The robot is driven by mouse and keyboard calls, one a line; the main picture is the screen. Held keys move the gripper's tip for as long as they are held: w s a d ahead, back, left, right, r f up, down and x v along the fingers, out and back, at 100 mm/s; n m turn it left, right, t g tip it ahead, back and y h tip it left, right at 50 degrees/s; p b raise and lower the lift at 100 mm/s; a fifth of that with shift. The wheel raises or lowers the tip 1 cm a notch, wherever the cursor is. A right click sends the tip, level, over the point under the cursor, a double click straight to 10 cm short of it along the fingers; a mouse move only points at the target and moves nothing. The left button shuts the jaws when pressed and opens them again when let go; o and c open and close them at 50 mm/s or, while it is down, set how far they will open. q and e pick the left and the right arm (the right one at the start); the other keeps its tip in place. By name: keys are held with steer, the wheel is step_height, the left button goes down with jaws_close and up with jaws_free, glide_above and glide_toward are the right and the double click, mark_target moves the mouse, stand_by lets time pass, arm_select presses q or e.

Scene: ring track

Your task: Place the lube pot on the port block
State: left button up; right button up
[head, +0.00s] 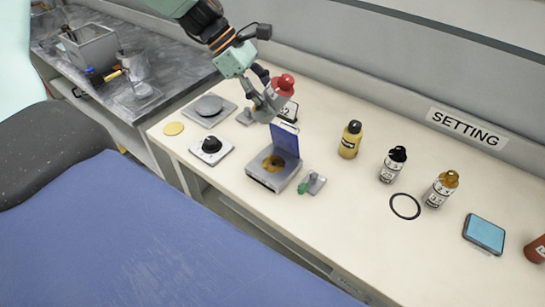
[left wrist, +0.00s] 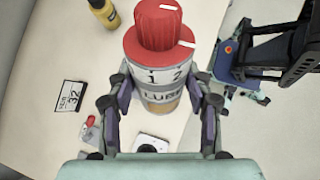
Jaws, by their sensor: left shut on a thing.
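My left gripper (head: 270,103) is shut on the lube pot, which has a red knobbed cap (head: 284,84). It holds the pot above the back of the bench. In the left wrist view, the pot (left wrist: 160,75) stands between my two fingers (left wrist: 160,100), with its LUBE label partly hidden. A grey block with a raised blue lid (head: 266,180) and a round brownish opening sits below and in front of the gripper. I cannot tell for certain whether this is the port block. My right gripper is not in view.
A small green-handled part (head: 312,184) is beside the lidded block. A yellow bottle (head: 350,140), black ring (head: 405,206) and blue-screened device (head: 485,234) are right.

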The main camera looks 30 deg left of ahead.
arm_select(q)
steer(key=n+t, duration=0.2)
steer(key=n, duration=0.1)
steer(key=shift+s+t, duration=0.35)
steer(key=shift+t, duration=0.05)
steer(key=shift+a+f+n+t+h+p, duration=0.15)
steer(key=shift+n+t+h+p, duration=0.2)
steer(key=shift+n+t, duration=0.75)
steer(key=shift+w+n+t, duration=0.2)
steer(key=shift+n+t, duration=0.5)
steer(key=shift+t, duration=0.3)
steer(key=shift+w+n+t, duration=0.15)
steer(key=shift+n+t, duration=0.35)
steer(key=shift+t, duration=0.4)
steer(key=b, duration=1.8)
glide_above(268, 166)
step_height(268, 166, down, 18)
